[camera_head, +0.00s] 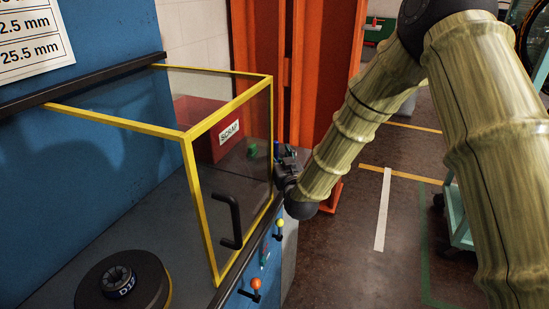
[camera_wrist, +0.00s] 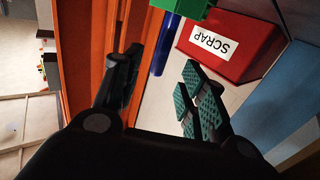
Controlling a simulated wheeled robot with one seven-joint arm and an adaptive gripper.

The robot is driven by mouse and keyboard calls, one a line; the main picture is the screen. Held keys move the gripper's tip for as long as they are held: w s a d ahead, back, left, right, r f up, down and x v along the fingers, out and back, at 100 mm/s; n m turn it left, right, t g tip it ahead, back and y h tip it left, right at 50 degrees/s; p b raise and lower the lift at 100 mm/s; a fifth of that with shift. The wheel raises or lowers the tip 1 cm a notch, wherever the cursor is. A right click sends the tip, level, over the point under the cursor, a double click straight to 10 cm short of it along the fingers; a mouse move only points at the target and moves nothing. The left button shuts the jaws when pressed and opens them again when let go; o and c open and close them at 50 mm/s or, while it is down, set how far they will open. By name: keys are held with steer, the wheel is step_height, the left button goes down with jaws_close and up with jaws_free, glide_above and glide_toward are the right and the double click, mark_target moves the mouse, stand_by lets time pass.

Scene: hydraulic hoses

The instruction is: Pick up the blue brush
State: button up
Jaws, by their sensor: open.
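A blue rod (camera_wrist: 165,45), which looks like the handle of the blue brush, shows in the wrist view between and beyond my fingertips. Its upper end meets or passes behind a green block (camera_wrist: 187,7); I cannot tell whether they are one piece. My gripper (camera_wrist: 160,68) is open, with nothing between its fingers. In the head view my gripper (camera_head: 281,158) is at the far right end of the workbench, beside the clear guard. A small green piece (camera_head: 252,150) shows just left of it through the guard.
A red SCRAP box (camera_head: 200,127) stands behind the guard and also shows in the wrist view (camera_wrist: 230,45). The yellow-framed guard (camera_head: 190,170) has a black handle (camera_head: 233,220). An orange post (camera_head: 322,70) stands close behind my gripper.

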mark_target(277, 148)
steer(key=shift+p+x, duration=0.9)
steer(key=shift+x, duration=2)
jaws_close()
